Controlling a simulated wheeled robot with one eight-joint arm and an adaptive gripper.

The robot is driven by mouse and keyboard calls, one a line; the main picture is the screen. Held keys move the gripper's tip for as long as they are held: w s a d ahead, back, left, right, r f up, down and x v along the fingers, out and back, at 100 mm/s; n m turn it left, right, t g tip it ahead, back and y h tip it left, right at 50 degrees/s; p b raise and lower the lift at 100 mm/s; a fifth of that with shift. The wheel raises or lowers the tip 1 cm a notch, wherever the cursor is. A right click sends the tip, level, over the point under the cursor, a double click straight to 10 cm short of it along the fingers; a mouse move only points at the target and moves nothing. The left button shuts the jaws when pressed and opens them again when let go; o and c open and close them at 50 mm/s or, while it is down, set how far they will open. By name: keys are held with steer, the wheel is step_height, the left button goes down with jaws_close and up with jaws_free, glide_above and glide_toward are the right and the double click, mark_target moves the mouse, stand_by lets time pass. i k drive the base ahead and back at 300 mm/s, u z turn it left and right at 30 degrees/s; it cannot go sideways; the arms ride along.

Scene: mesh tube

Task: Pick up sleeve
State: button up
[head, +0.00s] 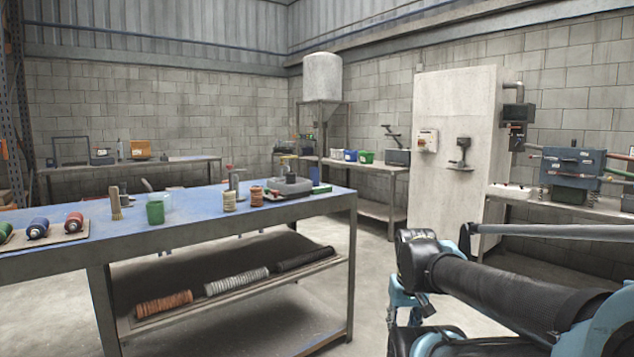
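Three ribbed tubes that look like sleeves lie in a row on the lower shelf of the blue-topped table: a copper-brown one (164,304) at the left, a pale grey one (237,281) in the middle and a black one (304,259) at the right. They lie lengthwise, apart from each other, in a long shallow tray. I cannot tell which one the task calls the sleeve. My arm shows at the lower right, away from the table. I cannot make out my gripper's fingers in this view.
The blue table top (110,227) overhangs the shelf. On it stand a green cup (155,212), spools, a grey device (290,186) and a tray of coloured rolls (73,220). A table leg (352,270) stands at the shelf's right end. Floor right of the table is clear.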

mark_target(291, 177)
steer(key=u, duration=0.2)
steer(key=i, duration=1.2)
steer(key=u, duration=0.55)
